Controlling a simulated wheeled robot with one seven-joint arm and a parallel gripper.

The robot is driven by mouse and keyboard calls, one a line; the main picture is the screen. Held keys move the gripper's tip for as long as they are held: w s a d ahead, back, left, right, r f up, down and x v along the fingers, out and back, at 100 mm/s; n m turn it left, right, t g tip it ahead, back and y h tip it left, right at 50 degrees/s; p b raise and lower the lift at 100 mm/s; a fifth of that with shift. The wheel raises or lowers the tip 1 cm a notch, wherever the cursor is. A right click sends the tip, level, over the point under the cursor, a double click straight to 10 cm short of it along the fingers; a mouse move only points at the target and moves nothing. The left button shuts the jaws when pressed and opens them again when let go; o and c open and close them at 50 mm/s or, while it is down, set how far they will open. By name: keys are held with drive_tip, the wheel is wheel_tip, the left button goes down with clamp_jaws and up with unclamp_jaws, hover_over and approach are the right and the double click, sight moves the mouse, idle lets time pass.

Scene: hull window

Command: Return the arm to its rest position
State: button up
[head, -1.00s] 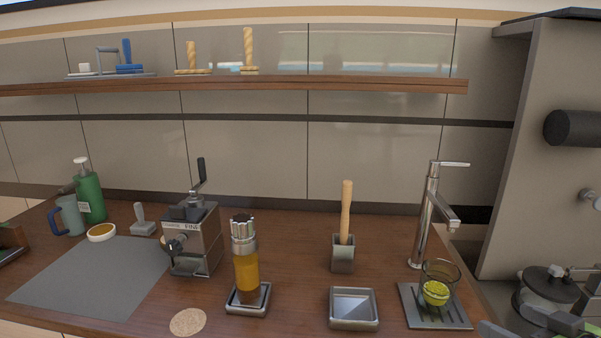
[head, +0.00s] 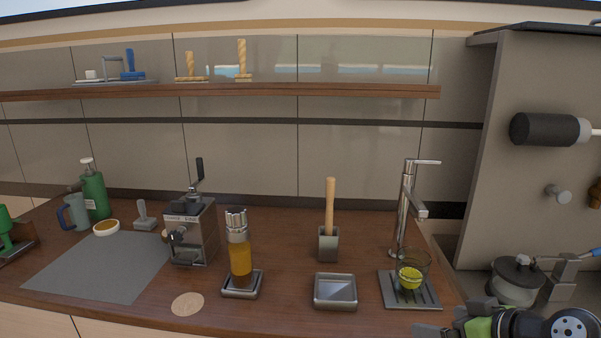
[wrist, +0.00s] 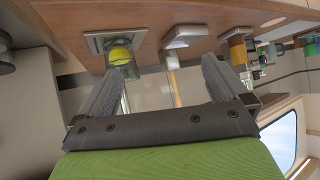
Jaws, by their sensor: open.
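My gripper (wrist: 160,95) shows in the wrist view with its two grey fingers spread apart and nothing between them. In that view the counter with its objects appears upside down beyond the fingers. In the head view my arm shows only at the bottom right corner, low beside the counter's right end; the fingertips are not clearly visible there. A glass with a yellow-green ball (head: 410,278) stands on the drip tray (head: 424,303), and it also shows in the wrist view (wrist: 119,55), apart from the fingers.
A tap (head: 404,205), an empty square dish (head: 335,291), a holder with a wooden stick (head: 328,243), an amber bottle (head: 240,260) and a grinder (head: 190,230) stand on the counter. A pot (head: 515,280) is at the right, near my arm. A shelf (head: 220,91) runs above.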

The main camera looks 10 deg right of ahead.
drive_tip(key=s+a+r+g+p, duration=0.1)
drive_tip(key=s+a+g+p, duration=0.1)
drive_tip(key=a, duration=0.5)
drive_tip(key=s+a+r+g+p, duration=0.1)
drive_tip(key=a+r+g, duration=0.1)
drive_tip(key=a, duration=0.5)
drive_tip(key=s+a+m+h+p, duration=0.1)
drive_tip(key=s+a, duration=0.3)
drive_tip(key=s, duration=0.6)
drive_tip(key=shift+r+m+g+h+p, duration=0.35)
drive_tip(key=shift+h+p, duration=0.3)
drive_tip(key=shift+h, duration=0.25)
